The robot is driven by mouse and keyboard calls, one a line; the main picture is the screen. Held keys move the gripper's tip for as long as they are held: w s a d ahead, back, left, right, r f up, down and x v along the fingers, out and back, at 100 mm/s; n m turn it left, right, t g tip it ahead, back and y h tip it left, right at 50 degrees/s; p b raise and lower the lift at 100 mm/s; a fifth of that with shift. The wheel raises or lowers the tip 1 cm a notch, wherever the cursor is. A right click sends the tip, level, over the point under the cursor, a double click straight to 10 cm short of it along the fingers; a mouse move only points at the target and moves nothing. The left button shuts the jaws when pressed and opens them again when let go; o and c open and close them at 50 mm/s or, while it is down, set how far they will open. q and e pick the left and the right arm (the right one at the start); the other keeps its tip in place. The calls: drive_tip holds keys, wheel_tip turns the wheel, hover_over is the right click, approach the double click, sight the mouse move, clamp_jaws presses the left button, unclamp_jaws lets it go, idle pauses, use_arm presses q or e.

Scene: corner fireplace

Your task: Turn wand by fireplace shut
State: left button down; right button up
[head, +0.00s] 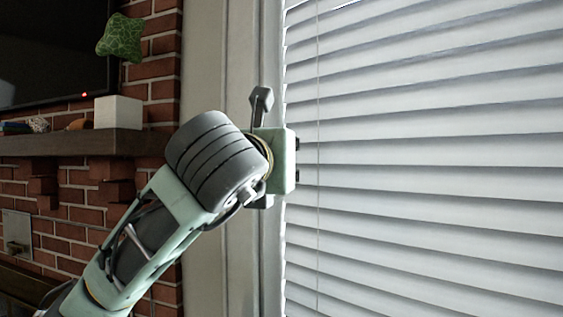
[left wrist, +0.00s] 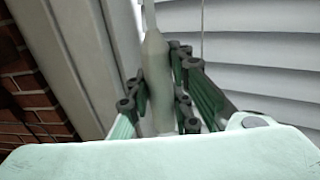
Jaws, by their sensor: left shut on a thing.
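The white window blind (head: 420,150) fills the right of the head view, and part of it shows in the left wrist view (left wrist: 255,50). Its slats are tilted, with bright faces and narrow grey shadow bands; I cannot tell whether they are fully shut. The pale wand (left wrist: 155,52) stands nearly upright between the fingers in the left wrist view. My left gripper (left wrist: 158,90) is shut on it. In the head view my left gripper (head: 282,160) is at the blind's left edge, and its fingers and the wand are largely hidden. My right gripper is not in view.
A pale window frame (head: 230,60) stands left of the blind. Further left is a brick fireplace wall (head: 155,70) with a dark mantel (head: 80,143), bearing a white block (head: 118,112). A thin cord (head: 318,215) hangs before the slats.

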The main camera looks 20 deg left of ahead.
use_arm(q)
drive_tip(key=shift+f, duration=0.1)
drive_tip(key=c, duration=1.6)
unclamp_jaws()
drive_tip(key=shift+w, duration=0.1)
drive_tip(key=shift+o, duration=0.2)
drive_tip(key=s, duration=1.2)
drive_tip(key=shift+d, duration=0.35)
